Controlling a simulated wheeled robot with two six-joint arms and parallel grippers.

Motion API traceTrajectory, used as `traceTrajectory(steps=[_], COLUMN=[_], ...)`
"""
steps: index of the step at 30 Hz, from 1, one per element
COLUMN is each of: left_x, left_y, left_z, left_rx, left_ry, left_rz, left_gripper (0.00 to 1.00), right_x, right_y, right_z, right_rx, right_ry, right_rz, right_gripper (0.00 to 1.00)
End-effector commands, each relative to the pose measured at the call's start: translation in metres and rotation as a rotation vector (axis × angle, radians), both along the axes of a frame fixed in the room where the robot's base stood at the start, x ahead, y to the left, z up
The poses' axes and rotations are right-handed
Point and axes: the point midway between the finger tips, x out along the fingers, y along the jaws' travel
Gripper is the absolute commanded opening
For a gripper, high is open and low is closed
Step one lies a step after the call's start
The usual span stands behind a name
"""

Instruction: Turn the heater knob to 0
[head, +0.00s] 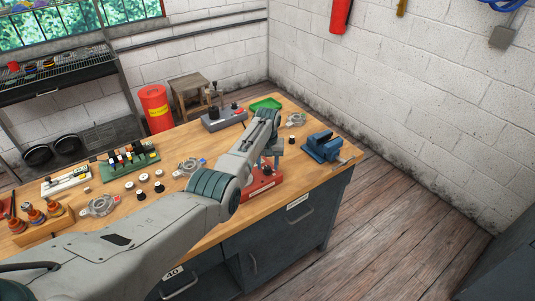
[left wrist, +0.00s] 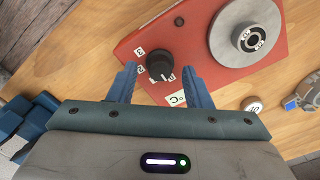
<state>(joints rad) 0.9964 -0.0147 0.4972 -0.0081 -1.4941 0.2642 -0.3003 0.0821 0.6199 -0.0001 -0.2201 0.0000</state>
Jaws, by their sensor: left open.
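The red heater (left wrist: 190,45) shows in the left wrist view with a black knob (left wrist: 159,62) near its lower left edge. Small white labels with dark marks sit around the knob; I cannot read its setting surely. A round grey metal disc (left wrist: 246,33) with a dark hub is on the heater's right part. My left gripper (left wrist: 160,76) is open, its two blue fingers apart on either side of the knob; I cannot tell whether they touch it. In the head view the heater (head: 262,190) is partly hidden by my left arm, with the gripper (head: 271,160) above it. My right gripper is not in view.
A blue vise (head: 323,148) stands on the wooden bench (head: 225,215) right of the heater. A grey device (head: 223,119) and a green tray (head: 266,103) are behind. Metal housings, small round parts and a green rack (head: 128,162) lie to the left.

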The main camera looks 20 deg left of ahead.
Motion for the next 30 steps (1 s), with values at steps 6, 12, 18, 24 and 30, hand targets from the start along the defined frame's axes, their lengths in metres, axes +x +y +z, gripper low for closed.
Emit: traceTrajectory(steps=[6, 12, 18, 24, 30], left_x=[0.001, 0.001, 0.001, 0.0, 0.0], left_y=[0.0, 0.0, 0.0, 0.0, 0.0], left_z=[0.033, 0.071, 0.095, 0.101, 0.101], left_rx=[0.0, 0.001, 0.0, 0.0, 0.0], left_ry=[-0.006, -0.006, -0.004, -0.002, -0.002], left_rz=[0.0, 0.0, 0.0, 0.0, 0.0], left_gripper=[0.45, 0.45, 0.45, 0.45, 0.45], right_x=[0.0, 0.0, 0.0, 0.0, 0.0], right_y=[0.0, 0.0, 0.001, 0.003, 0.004], right_z=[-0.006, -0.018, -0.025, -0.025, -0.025], right_rx=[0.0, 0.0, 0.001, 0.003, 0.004], right_ry=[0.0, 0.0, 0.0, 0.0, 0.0], right_rz=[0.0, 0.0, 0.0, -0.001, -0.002], right_gripper=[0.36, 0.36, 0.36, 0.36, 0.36])
